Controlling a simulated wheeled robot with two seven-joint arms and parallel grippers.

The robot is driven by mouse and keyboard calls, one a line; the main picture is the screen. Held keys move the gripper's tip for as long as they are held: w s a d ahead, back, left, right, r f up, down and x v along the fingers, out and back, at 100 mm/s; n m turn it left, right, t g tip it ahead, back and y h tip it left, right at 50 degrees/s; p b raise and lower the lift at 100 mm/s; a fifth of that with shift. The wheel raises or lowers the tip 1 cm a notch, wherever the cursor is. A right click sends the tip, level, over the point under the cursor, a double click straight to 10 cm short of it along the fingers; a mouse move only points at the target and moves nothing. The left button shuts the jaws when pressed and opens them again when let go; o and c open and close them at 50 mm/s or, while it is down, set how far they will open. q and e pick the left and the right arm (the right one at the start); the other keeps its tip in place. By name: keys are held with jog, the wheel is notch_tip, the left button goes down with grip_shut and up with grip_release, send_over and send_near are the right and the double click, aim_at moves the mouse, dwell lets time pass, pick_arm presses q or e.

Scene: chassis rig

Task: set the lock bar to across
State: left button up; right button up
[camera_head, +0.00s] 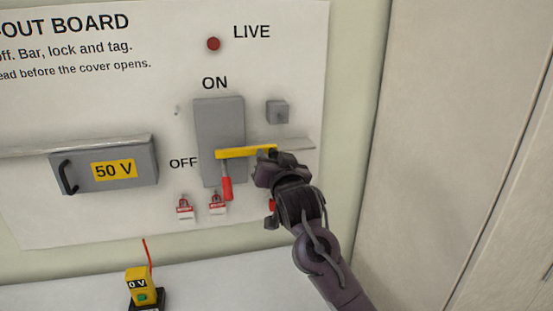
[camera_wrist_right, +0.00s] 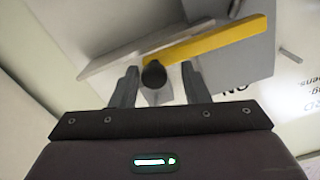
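The yellow lock bar (camera_head: 240,153) lies nearly level across the lower part of the grey switch box (camera_head: 219,120), above the red handle (camera_head: 227,188), which hangs down by OFF. The bar also shows in the right wrist view (camera_wrist_right: 215,40), with a dark round knob (camera_wrist_right: 153,74) at its near end. My right gripper (camera_head: 270,160) is at the bar's right end and covers it in the head view. In the wrist view its two fingers (camera_wrist_right: 158,88) stand apart on either side of the knob, with gaps showing. My left gripper is out of view.
A small grey block (camera_head: 277,111) sits above the bar's right end. A grey cover (camera_head: 105,165) marked 50 V is at left. Red-and-white padlocks (camera_head: 185,207) hang below the switch. A yellow meter (camera_head: 141,288) reading 0 V stands on the white surface below.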

jog(key=shift+d, duration=0.15)
jog(key=b+v, duration=0.3)
jog(key=v, duration=0.4)
jog(key=shift+s, duration=0.35)
